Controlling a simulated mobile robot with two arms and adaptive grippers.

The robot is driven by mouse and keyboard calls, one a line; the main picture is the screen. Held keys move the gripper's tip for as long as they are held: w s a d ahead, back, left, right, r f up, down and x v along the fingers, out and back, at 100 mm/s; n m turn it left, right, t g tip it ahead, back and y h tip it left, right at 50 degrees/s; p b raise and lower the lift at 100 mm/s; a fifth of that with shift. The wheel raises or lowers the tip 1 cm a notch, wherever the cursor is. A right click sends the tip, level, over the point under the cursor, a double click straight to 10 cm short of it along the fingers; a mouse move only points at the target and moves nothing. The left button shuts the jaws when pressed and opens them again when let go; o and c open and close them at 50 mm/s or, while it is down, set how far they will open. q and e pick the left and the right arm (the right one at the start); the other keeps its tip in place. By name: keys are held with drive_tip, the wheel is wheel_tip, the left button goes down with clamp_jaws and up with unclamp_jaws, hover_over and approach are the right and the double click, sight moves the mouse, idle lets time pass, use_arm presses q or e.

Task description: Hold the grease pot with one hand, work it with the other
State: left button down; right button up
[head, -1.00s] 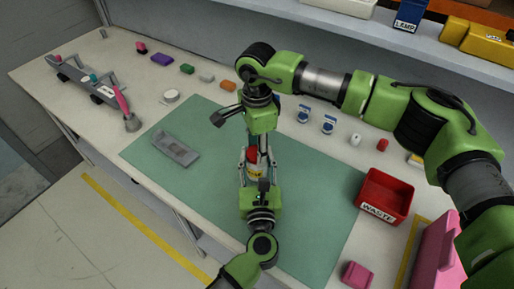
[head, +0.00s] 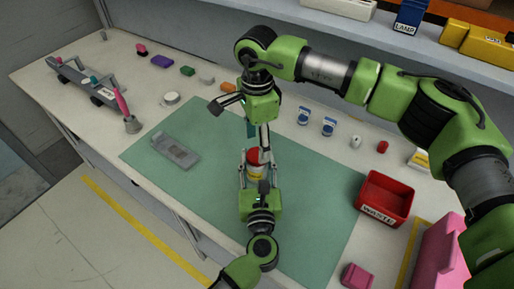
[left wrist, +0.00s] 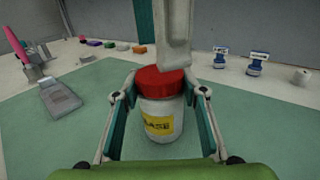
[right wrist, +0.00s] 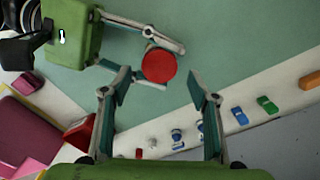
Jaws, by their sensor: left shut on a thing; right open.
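The grease pot is a white jar (left wrist: 161,122) with a yellow label and a red lid (left wrist: 160,82). It stands upright on the green mat, near the mat's middle in the head view. My left gripper (head: 255,166) is shut around the jar's body, one finger on each side. My right gripper (right wrist: 158,74) is open above the pot, with the red lid showing between its fingers in the right wrist view. A grey finger of it hides part of the lid in the left wrist view. I cannot tell whether it touches the lid.
A grey flat part (head: 175,150) lies on the green mat (head: 215,215). A red waste bin (head: 384,198) stands at the right. Small blocks and blue-white items line the back. The mat's front is clear.

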use_arm(q)
drive_tip(key=c, duration=1.2)
unclamp_jaws()
